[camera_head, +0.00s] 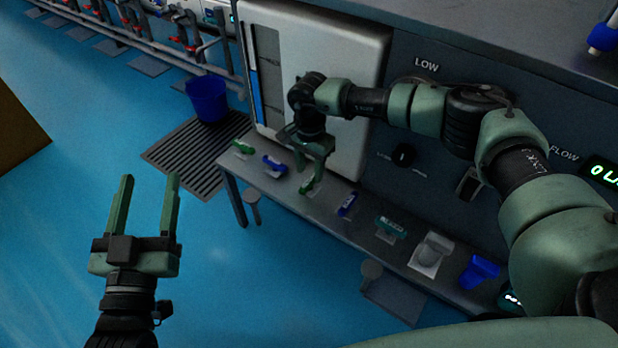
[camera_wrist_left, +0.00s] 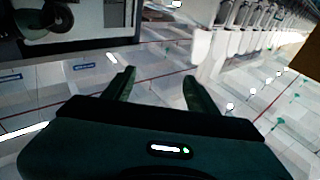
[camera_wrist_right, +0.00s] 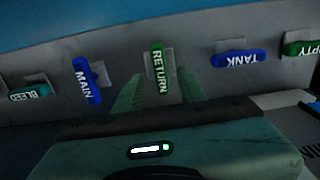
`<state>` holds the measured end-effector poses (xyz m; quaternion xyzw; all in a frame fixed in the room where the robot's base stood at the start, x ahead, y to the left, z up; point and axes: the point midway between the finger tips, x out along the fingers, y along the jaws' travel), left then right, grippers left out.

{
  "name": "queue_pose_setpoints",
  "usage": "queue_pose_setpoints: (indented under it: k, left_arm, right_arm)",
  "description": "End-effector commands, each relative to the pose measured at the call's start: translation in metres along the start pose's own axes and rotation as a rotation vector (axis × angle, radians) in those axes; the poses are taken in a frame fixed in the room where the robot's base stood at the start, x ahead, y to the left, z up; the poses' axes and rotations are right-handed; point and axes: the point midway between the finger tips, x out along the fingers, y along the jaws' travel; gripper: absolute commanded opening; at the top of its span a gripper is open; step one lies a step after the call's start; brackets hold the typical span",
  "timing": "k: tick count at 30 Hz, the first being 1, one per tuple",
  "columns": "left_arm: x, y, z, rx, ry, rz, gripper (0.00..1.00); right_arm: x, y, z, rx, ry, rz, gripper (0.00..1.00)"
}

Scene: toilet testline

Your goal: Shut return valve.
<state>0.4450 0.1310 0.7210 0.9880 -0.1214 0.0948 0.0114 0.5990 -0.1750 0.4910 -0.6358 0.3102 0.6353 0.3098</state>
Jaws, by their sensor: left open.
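The return valve's green handle, lettered RETURN (camera_wrist_right: 159,68), is in the middle of the right wrist view, its length running up and down the picture. It also shows on the bench in the head view (camera_head: 308,186). My right gripper (camera_wrist_right: 158,92) is open, with one finger on each side of the handle's near end; I cannot tell whether they touch it. In the head view the right gripper (camera_head: 318,160) points down just above this handle. My left gripper (camera_head: 149,180) is open and empty over the blue floor, far from the bench.
The blue TANK handle (camera_wrist_right: 238,60) and blue MAIN handle (camera_wrist_right: 86,81) flank the return handle. A green EMPTY handle (camera_wrist_right: 302,48) and teal BLEED handle (camera_wrist_right: 30,92) lie further out. A white panel (camera_head: 345,45) stands behind. A blue bucket (camera_head: 207,98) sits on a floor grate (camera_head: 180,155).

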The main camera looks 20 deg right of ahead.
Motion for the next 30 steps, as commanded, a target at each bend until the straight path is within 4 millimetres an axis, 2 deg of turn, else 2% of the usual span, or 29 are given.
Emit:
queue_pose_setpoints:
  k: [1,3,9,20,23,24,25,30]
  left_arm:
    - [0.0,0.001,-0.006,-0.002,0.046,0.003,0.58]
    - [0.0,0.003,-0.018,-0.004,0.11,0.006,0.58]
    - [-0.003,0.006,-0.043,-0.008,0.236,0.013,0.58]
    - [-0.004,0.006,-0.05,-0.009,0.27,0.014,0.58]
    - [-0.004,0.006,-0.05,-0.009,0.269,0.014,0.58]
    - [-0.004,0.006,-0.05,-0.009,0.269,0.014,0.58]
    - [-0.004,0.006,-0.05,-0.009,0.269,0.014,0.58]
    - [-0.004,0.007,-0.05,-0.009,0.269,0.014,0.58]
  right_arm:
    - [0.011,0.001,0.0,0.001,-0.001,0.002,0.4]
    - [0.019,0.001,0.0,0.0,0.0,0.002,0.4]
    - [0.035,0.0,0.0,0.0,0.0,0.001,0.4]
    - [0.038,0.0,0.0,0.0,-0.001,0.0,0.4]
    - [0.038,0.0,0.0,0.001,-0.001,0.0,0.15]
    - [0.038,0.0,0.0,0.001,-0.001,0.0,0.04]
    - [0.038,0.0,0.0,0.001,-0.001,0.0,0.0]
    - [0.038,0.0,0.0,0.002,-0.001,0.0,0.0]
